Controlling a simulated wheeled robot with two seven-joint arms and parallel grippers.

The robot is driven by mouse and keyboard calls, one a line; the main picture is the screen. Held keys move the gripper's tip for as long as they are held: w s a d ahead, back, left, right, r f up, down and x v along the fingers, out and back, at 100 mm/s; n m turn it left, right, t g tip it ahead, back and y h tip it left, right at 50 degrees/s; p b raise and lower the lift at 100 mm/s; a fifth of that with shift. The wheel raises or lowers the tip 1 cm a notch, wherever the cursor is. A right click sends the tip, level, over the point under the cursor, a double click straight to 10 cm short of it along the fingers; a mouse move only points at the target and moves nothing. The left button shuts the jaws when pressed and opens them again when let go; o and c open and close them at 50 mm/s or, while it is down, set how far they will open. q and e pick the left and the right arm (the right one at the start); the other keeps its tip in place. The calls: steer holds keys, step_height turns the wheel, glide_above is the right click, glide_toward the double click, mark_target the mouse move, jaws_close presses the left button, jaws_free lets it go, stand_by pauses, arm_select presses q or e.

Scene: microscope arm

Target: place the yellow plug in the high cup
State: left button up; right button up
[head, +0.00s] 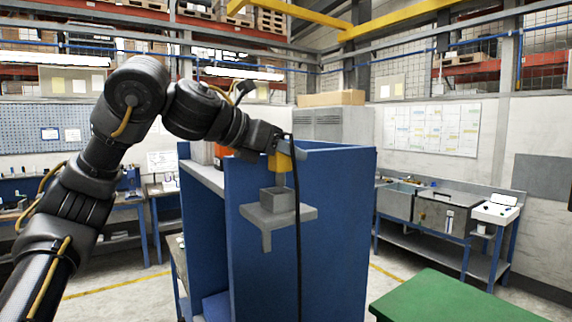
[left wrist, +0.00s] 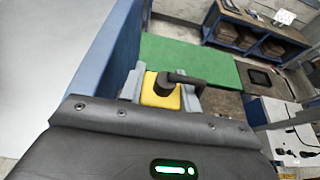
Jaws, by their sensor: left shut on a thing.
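The yellow plug (head: 281,161) is held by my left gripper (head: 283,152) above a grey, square, open-topped cup (head: 271,208). A gap shows between plug and cup, and the plug appears slightly right of the cup's middle. The cup stands on a grey bracket on the side of a blue cabinet; I take it as the high cup, since no other cup shows clearly. In the left wrist view the plug (left wrist: 158,95) sits between the two grey fingers (left wrist: 163,88), with a black cable end on it. My right gripper is not in view.
The black cable (head: 297,235) hangs down past the right of the bracket (head: 300,214). The blue cabinet (head: 340,230) stands directly behind. A green tabletop (head: 450,300) is at the front right. Workbenches line the walls farther back.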

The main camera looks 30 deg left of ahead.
mark_target(286, 170)
arm_select(q)
steer(key=shift+w+a+f, duration=0.2)
steer(key=shift+f, duration=0.2)
steer(key=shift+f+p, duration=0.7)
steer(key=shift+f, duration=0.7)
steer(key=shift+f, duration=0.15)
steer(key=o, duration=1)
